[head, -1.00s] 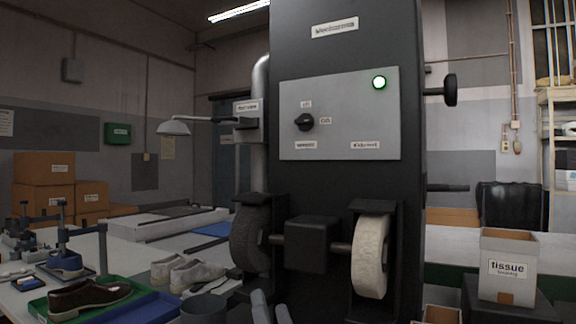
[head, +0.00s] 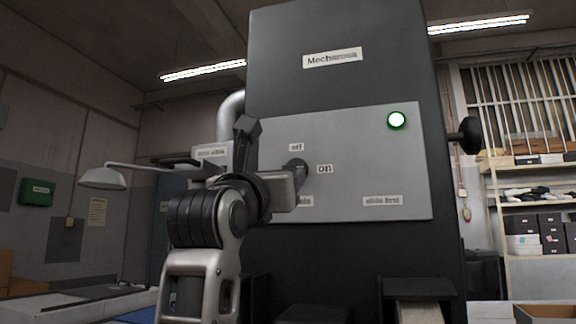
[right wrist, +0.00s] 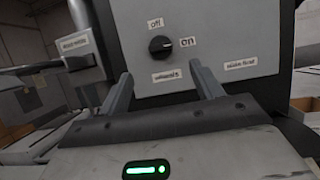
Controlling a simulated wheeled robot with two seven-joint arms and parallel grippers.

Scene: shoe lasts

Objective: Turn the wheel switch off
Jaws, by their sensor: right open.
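The wheel switch is a dark round knob (head: 296,168) on the grey panel (head: 350,150) of the tall dark machine. In the right wrist view the knob (right wrist: 160,46) has "off" above it and "on" to its right, and its pointer seems to face "on". My left gripper is not in view.
A lamp (head: 104,178) on an arm and a pipe (head: 231,106) stand left of the machine. A black side knob (head: 467,136) sticks out on its right. Shelves (head: 540,210) with boxes stand at the far right.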

